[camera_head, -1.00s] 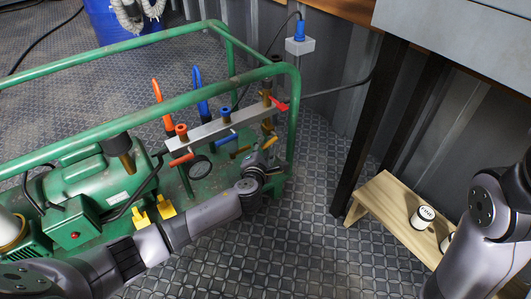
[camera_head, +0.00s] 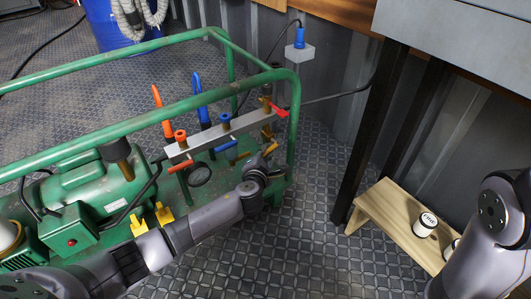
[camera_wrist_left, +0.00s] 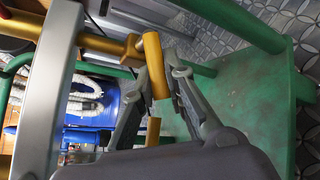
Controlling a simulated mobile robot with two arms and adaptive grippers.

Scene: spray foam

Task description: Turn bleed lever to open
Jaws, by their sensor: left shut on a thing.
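The manifold bar (camera_head: 225,133) carries orange, blue and red valve parts at the front of the green frame. Two yellow pieces show below its right end, one (camera_head: 241,156) left of my left gripper and one at its fingertips. My left gripper (camera_head: 262,163) reaches in from the left and is shut on the yellow lever (camera_head: 270,149). In the left wrist view, the lever (camera_wrist_left: 153,62) lies between the fingertips (camera_wrist_left: 163,78), joined to a brass stem (camera_wrist_left: 112,45). Another yellow piece (camera_wrist_left: 153,131) shows between the fingers. My right gripper is out of view.
The green tube frame (camera_head: 150,122) surrounds the machine and stands close to my left gripper. A small wooden bench (camera_head: 392,222) with white cans (camera_head: 426,223) stands at right. Patterned floor (camera_head: 300,240) is clear between.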

